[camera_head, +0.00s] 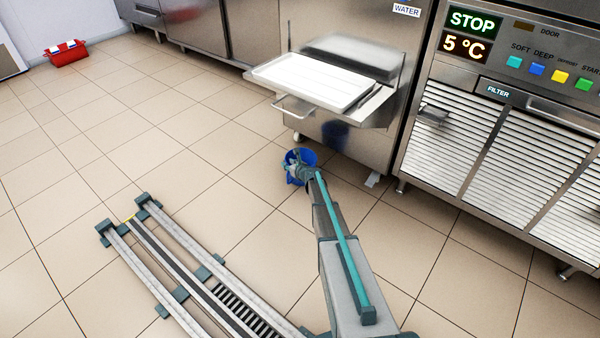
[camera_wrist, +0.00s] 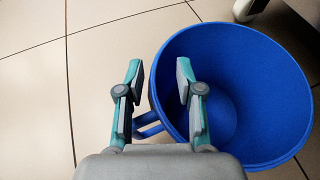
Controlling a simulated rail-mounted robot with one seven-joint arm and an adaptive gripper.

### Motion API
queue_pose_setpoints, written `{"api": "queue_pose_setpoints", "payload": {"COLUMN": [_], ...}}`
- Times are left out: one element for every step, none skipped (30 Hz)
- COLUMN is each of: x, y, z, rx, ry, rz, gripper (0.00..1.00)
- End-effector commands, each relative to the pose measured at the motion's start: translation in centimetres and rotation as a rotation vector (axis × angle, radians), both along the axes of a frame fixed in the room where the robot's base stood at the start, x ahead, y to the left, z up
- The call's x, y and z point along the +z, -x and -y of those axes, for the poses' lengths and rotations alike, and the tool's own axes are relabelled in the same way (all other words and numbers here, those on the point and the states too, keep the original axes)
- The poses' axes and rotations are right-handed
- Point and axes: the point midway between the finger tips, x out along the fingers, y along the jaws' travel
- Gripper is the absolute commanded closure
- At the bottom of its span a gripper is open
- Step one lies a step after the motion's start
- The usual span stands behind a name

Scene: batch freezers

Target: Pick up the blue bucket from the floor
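The blue bucket (camera_head: 309,156) stands upright on the floor in front of the steel machine, below its tray shelf. In the wrist view the bucket (camera_wrist: 262,75) fills the right side, and I look down into its empty inside. A blue handle (camera_wrist: 150,131) sticks out from its left side, partly hidden by my gripper. My gripper (camera_wrist: 158,78) is open. Its left finger is outside the bucket, its right finger overlaps the opening, and the left rim passes between them. I cannot tell how deep the fingers reach. In the head view my gripper (camera_head: 291,164) covers part of the bucket.
A white tray (camera_head: 318,82) rests on the shelf above and behind the bucket. A steel machine (camera_head: 365,145) and a freezer with louvred panels (camera_head: 535,150) stand behind and right. A red crate (camera_head: 66,53) is far left. The tiled floor left of the bucket is clear.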

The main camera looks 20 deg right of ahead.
Motion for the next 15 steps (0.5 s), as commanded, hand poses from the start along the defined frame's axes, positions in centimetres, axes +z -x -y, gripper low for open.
{"api": "queue_pose_setpoints", "payload": {"x": [0.07,0.08,0.08,0.08,0.08,0.08,0.08,0.08,0.08,0.07,0.07,0.07,0.07,0.06,0.06], "y": [0.05,0.06,0.06,0.07,0.08,0.08,0.09,0.09,0.08,0.09,0.09,0.09,0.09,0.09,0.09], "z": [0.0,0.0,0.0,0.01,0.01,0.01,0.01,0.01,0.02,0.02,0.02,0.02,0.02,0.02,0.02], "rx": [0.0,0.0,0.0,0.0,0.0,0.0,0.0,0.0,0.0,0.0,0.0,0.0,0.0,0.0,0.0], "ry": [0.0,0.0,0.0,0.0,0.0,0.0,0.0,0.0,0.0,0.0,0.0,0.0,0.0,0.0,0.0], "rz": [0.0,0.0,0.0,0.0,0.0,0.0,0.0,0.0,0.0,0.0,0.0,0.0,0.0,0.0,0.0], "gripper": [0.64,0.64,0.64,0.64,0.69,0.75,0.8,0.85,0.92,0.97,1.0,1.0,1.0,1.0,1.0]}}
